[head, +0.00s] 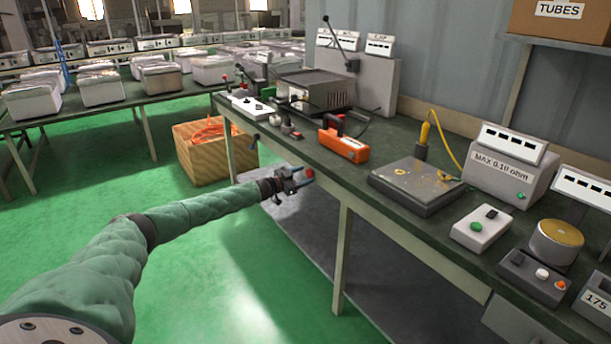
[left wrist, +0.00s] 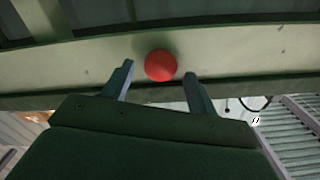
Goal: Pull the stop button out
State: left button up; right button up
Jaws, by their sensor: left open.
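The red stop button (left wrist: 160,66) is round and sits on the pale front rail of the workbench in the left wrist view. In the head view the button (head: 309,172) shows as a small red spot at the bench's front edge. My left gripper (left wrist: 158,80) is open, with one finger on each side of the button. A gap shows between each finger and the button. In the head view my left gripper (head: 300,180) is at the bench edge, its arm stretched out from the lower left. My right gripper is in neither view.
The dark workbench top (head: 385,215) carries an orange device (head: 343,145), a grey plate (head: 418,188), a white box with a green button (head: 481,228) and meters. A wooden crate (head: 215,152) stands on the floor behind my left arm. The green floor (head: 200,265) near the arm is clear.

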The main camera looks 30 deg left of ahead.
pick_arm(q)
jog(key=shift+w+d, duration=0.25)
jog(key=shift+w, duration=0.4)
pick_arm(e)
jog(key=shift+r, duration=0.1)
pick_arm(q)
grip_shut()
jog(key=shift+s, duration=0.15)
jog(key=shift+s+a+p, duration=0.15)
jog(key=shift+s+p, duration=0.25)
jog(key=shift+p, duration=0.1)
jog(key=shift+f, duration=0.15)
jog(key=shift+c, duration=1.4)
grip_release()
jog(key=shift+o, duration=1.4)
jog(key=shift+s+a, duration=0.1)
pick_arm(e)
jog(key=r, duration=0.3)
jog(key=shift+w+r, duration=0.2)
